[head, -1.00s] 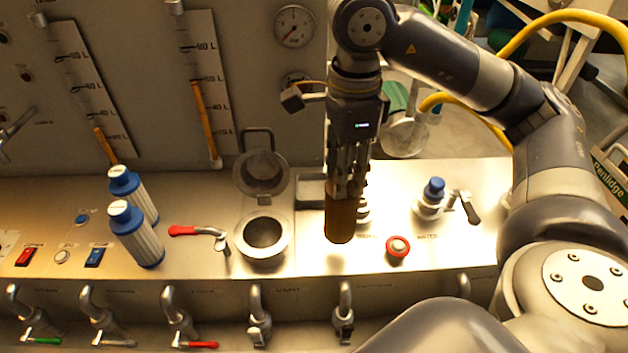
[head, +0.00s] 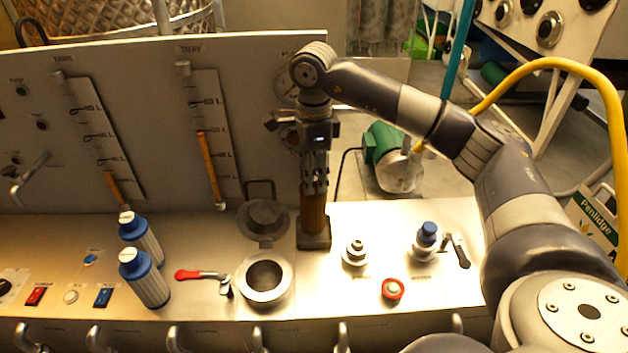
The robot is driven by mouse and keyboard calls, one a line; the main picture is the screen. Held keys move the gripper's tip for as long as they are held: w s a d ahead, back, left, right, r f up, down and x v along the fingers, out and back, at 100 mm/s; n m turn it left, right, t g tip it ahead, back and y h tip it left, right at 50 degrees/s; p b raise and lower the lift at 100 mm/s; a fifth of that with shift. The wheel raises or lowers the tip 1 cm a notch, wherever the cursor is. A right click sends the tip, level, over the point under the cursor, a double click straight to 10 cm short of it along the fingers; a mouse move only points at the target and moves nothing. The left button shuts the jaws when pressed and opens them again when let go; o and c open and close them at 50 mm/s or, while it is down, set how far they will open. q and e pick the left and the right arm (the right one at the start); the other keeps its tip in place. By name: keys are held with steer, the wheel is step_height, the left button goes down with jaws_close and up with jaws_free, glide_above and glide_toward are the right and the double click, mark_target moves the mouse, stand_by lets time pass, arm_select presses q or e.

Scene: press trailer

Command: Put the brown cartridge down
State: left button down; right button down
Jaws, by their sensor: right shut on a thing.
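The brown cartridge (head: 313,214) stands upright below my right gripper (head: 314,190), which is shut on its upper part. The cartridge's lower end is at a grey square holder (head: 315,243) on the metal worktop, against the back panel. It looks to be within the holder's outline; I cannot tell whether it rests on the bottom. My left gripper is not in view.
Left of the holder is an open round port (head: 264,278) with its lid (head: 263,218) raised. A metal fitting (head: 355,252) and red button (head: 392,289) are at right.

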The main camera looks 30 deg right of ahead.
mark_target(313, 203)
step_height(313, 203, down, 2)
steer(key=shift+s+p, duration=0.1)
steer(key=shift+p, duration=0.5)
steer(key=shift+f, duration=0.45)
steer(key=shift+f, duration=0.2)
steer(key=c, duration=1.2)
jaws_free()
steer(key=shift+r, duration=0.1)
